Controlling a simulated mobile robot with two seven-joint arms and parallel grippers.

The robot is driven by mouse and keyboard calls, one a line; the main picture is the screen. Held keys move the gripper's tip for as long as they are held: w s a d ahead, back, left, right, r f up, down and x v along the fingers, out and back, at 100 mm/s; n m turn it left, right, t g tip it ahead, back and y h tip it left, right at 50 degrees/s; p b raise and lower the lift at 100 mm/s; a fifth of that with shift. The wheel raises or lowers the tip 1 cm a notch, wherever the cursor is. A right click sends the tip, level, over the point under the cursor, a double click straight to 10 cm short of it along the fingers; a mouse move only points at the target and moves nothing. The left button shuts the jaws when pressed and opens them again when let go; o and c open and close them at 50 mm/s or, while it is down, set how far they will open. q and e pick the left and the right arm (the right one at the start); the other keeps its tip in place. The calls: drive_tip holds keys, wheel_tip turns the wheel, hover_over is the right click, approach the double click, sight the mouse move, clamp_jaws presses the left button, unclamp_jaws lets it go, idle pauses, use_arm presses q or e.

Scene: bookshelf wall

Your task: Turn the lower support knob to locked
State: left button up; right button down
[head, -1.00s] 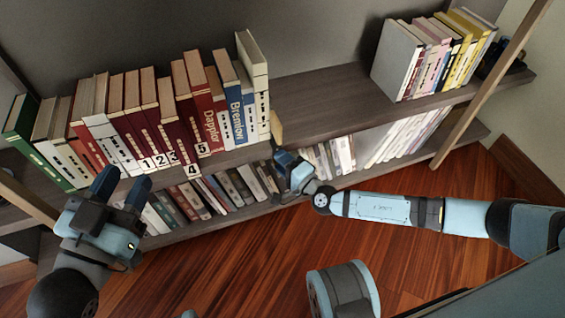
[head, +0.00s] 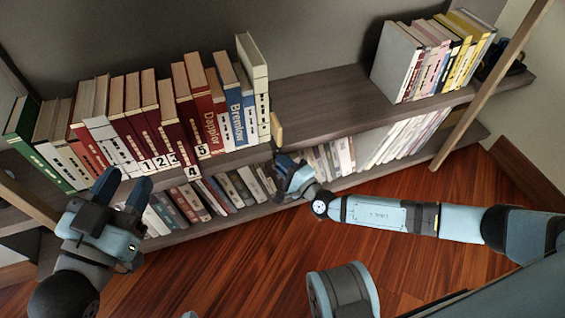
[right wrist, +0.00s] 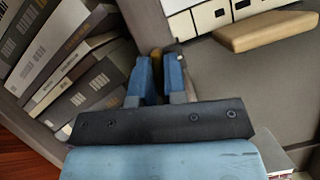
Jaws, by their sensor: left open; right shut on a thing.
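My right gripper (head: 284,163) is at the front edge of the upper shelf, below the right end of the main book row. In the right wrist view its blue fingers (right wrist: 159,76) are shut on a small brownish-yellow piece, which looks like the knob (right wrist: 157,55). Most of the knob is hidden between the fingers, and its locked or unlocked marking cannot be read. A light wooden block (head: 277,130) stands beside the last white book and also shows in the right wrist view (right wrist: 265,31). My left gripper (head: 122,188) is open and empty in front of the shelf's left part.
The upper shelf (head: 325,98) is bare between the main book row (head: 150,120) and a second group of books (head: 430,55) at the right. More books (head: 235,188) fill the lower shelf. A slanted wooden post (head: 490,85) stands at the right. Wooden floor lies in front.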

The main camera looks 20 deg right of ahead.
drive_tip(key=m+t+h, duration=0.1)
drive_tip(key=m+h, duration=0.1)
drive_tip(key=m, duration=0.4)
drive_tip(key=m+t+h, duration=0.2)
drive_tip(key=m, duration=0.3)
drive_tip(key=m+t+h, duration=0.1)
drive_tip(key=m+t, duration=0.1)
drive_tip(key=m, duration=0.4)
drive_tip(key=shift+a+f+m+h, duration=0.2)
drive_tip(key=shift+m+h, duration=0.1)
drive_tip(key=shift+h, duration=0.1)
drive_tip(key=shift+m+h, duration=0.4)
drive_tip(key=shift+m, duration=0.9)
drive_tip(key=c, duration=1.2)
unclamp_jaws()
